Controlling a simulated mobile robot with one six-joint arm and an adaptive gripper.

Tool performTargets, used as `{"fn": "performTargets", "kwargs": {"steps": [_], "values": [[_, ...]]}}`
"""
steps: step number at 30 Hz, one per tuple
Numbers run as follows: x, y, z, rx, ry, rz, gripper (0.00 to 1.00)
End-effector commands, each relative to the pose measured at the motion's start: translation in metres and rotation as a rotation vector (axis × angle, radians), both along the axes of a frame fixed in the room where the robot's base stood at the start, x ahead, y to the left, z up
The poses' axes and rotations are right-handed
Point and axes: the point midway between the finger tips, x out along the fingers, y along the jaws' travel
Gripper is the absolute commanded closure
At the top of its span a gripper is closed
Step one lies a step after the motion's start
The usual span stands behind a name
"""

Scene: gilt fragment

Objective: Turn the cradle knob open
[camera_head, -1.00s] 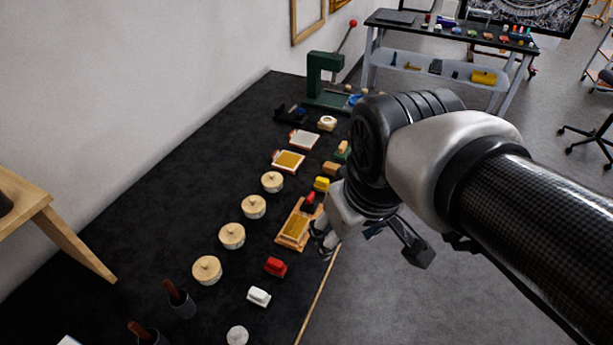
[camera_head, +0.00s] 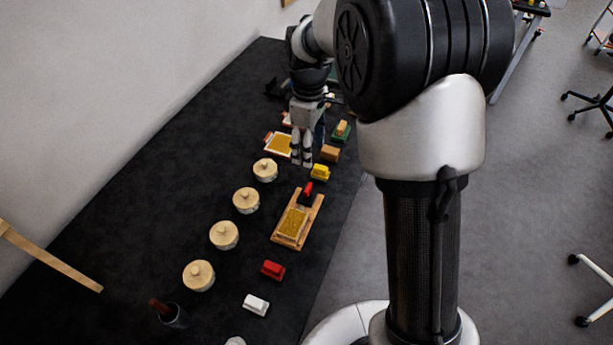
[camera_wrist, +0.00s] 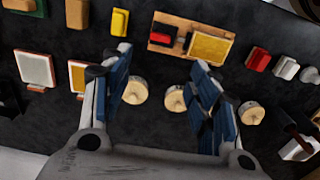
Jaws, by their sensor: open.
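The wooden cradle (camera_head: 278,238) lies on the black table near its right edge, with a gold panel (camera_head: 292,223) set in it. A red piece, which looks like the knob (camera_head: 308,188), sits on a black block at the cradle's far end. In the wrist view the cradle (camera_wrist: 184,22) is at the top centre, with the red knob (camera_wrist: 163,32) at its left part. My gripper (camera_head: 301,161) is above the table, beyond the cradle, with its fingers pointing down. In the wrist view its fingers (camera_wrist: 160,58) are apart with nothing between them, and the knob is apart from them.
Several round lidded pots (camera_head: 224,235) stand in a row left of the cradle. A yellow block (camera_head: 320,172) is just beyond it, with a red block (camera_head: 272,269) and a white block (camera_head: 256,304) nearer. A framed gold panel (camera_head: 280,144) lies close to my gripper.

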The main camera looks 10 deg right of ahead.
Motion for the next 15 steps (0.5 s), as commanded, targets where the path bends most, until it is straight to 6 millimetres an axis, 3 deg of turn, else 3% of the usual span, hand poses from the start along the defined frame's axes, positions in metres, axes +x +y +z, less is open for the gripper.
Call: {"fn": "performTargets", "kwargs": {"steps": [15], "values": [[-0.002, 0.0, -0.115, 0.0, 0.005, -0.002, 0.45]]}}
